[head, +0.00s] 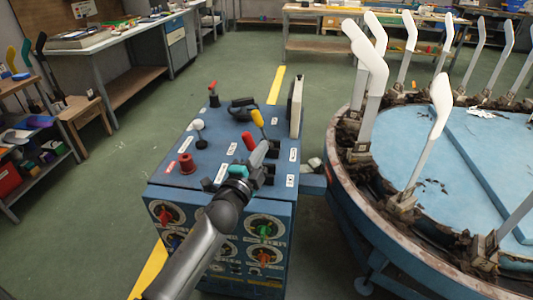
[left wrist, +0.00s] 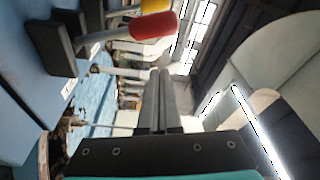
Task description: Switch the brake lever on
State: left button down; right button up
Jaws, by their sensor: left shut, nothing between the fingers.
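A blue control box (head: 222,155) carries several levers and knobs; its labels are too small to read, so I cannot tell which is the brake lever. A red-handled lever (head: 248,141) and a yellow-handled lever (head: 257,118) stand on its right part. A smaller red-tipped lever (head: 212,88) is at the back left. My left gripper (head: 263,150) is shut and empty, just right of the red handle. In the left wrist view, the shut fingers (left wrist: 159,75) point up beside the red handle (left wrist: 153,24), with a gap visible; the yellow handle (left wrist: 155,5) is partly cut off.
A white-knobbed stick (head: 198,125) and a red button (head: 187,163) are on the box's left side. Coloured dials (head: 264,232) line its front. A round blue table (head: 470,170) with several upright white sock-shaped boards stands close at right. Green floor (head: 95,215) is clear at left.

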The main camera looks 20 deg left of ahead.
pick_arm(q)
jog(key=s+d, duration=0.1)
jog(key=s, duration=0.9)
jog(key=shift+f, duration=0.3)
pick_arm(e)
jog(key=shift+s+d+r, duration=0.15)
jog(key=shift+s+r, duration=0.05)
jog(key=shift+s, duration=0.25)
jog(key=shift+s+d+r, duration=0.1)
jog(key=shift+s+r, duration=0.05)
jog(key=shift+s, duration=0.3)
